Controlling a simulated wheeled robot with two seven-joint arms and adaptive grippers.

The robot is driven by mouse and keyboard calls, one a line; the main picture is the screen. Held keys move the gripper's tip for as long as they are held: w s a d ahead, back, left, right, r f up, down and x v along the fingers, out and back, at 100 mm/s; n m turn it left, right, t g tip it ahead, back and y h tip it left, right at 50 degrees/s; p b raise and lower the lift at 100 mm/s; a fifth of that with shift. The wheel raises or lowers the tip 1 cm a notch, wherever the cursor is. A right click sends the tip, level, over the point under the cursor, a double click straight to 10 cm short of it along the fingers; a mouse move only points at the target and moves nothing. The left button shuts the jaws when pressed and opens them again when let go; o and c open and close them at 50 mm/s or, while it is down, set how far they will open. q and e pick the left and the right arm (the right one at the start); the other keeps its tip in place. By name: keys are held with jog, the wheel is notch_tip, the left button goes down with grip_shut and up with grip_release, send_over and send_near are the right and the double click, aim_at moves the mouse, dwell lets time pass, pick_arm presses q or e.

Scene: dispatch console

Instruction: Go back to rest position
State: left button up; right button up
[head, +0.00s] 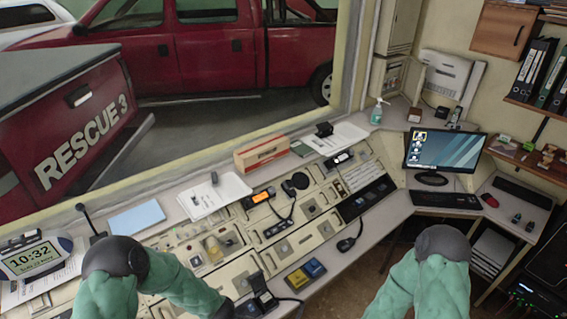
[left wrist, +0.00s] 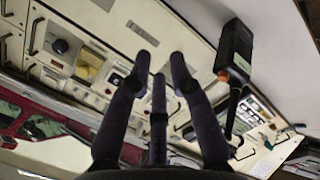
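My left gripper (left wrist: 160,68) shows in the left wrist view with its dark fingers spread apart and nothing between them. It is open and points over the console (left wrist: 105,30). In the head view my left arm comes in at the lower left, over the near side of the console (head: 190,258); its gripper cannot be made out clearly there. My right arm comes in at the lower right, over the floor in front of the desk. My right gripper is out of frame.
A black handheld radio (left wrist: 235,50) is to the right of the left fingers, apart from them. The console also bears a desk clock (head: 35,258), papers (head: 210,195) and a cardboard box (head: 262,153). A monitor (head: 442,148) stands at the right.

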pick_arm(q)
jog(key=s+d+f+m+g+h+b, duration=0.2)
jog(key=s+d+f+m+b, duration=0.3)
jog(key=s+f+m+b, duration=0.3)
jog(key=s+d+f+m+g+h+b, duration=0.2)
jog(key=s+d+f+m+h+b, duration=0.2)
jog(key=s+f+m+b, duration=0.4)
notch_tip(320, 180, down, 7)
jog(key=shift+s+d+m+g+b, duration=0.4)
jog(key=shift+s+d+m, duration=0.4)
jog(key=shift+s+d, duration=0.1)
jog(key=shift+a+f, duration=0.1)
jog(key=shift+f, duration=0.05)
